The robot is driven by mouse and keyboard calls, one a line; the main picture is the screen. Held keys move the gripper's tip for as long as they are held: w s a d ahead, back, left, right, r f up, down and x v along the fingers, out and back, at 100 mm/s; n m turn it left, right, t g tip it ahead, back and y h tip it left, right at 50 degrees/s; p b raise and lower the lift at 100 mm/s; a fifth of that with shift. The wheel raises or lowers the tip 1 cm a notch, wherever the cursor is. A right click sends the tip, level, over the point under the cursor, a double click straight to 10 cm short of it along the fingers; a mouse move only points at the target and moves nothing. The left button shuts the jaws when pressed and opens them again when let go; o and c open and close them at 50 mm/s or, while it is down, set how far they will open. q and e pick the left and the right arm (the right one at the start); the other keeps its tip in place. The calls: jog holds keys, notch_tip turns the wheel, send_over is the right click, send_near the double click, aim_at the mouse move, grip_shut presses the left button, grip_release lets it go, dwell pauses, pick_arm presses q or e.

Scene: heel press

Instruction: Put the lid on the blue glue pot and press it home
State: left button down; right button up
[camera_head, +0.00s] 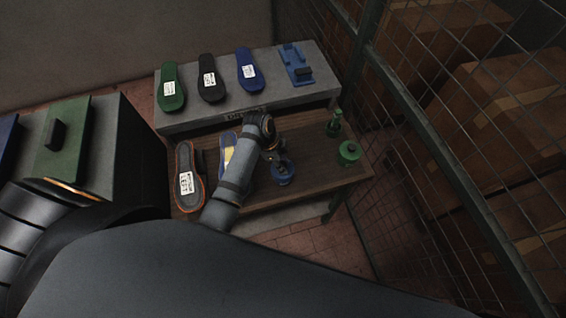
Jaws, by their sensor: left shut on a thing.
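The blue glue pot (283,178) stands on the wooden bench (312,158), right of its middle. My left gripper (277,158) reaches in from the lower left and is directly over the pot. It is shut on a small dark thing at the pot's mouth, which looks like the lid. The gripper hides much of it, and I cannot tell whether it is seated on the rim or just above it. My right gripper is not in view.
A green pot (348,152) and a green bottle (334,123) stand to the right. A sole marked LEFT (187,188) and a blue-edged sole (228,148) lie to the left. A grey shelf (290,98) with several soles is behind. A mesh fence (415,110) borders the right.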

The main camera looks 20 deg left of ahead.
pick_arm(q)
jog(key=shift+s+f, duration=0.1)
dwell(0.7)
jog(key=c, duration=1)
grip_release()
jog(key=shift+o, duration=0.4)
jog(key=o, duration=0.4)
jog(key=shift+o, duration=0.2)
jog(key=shift+r, duration=3.55)
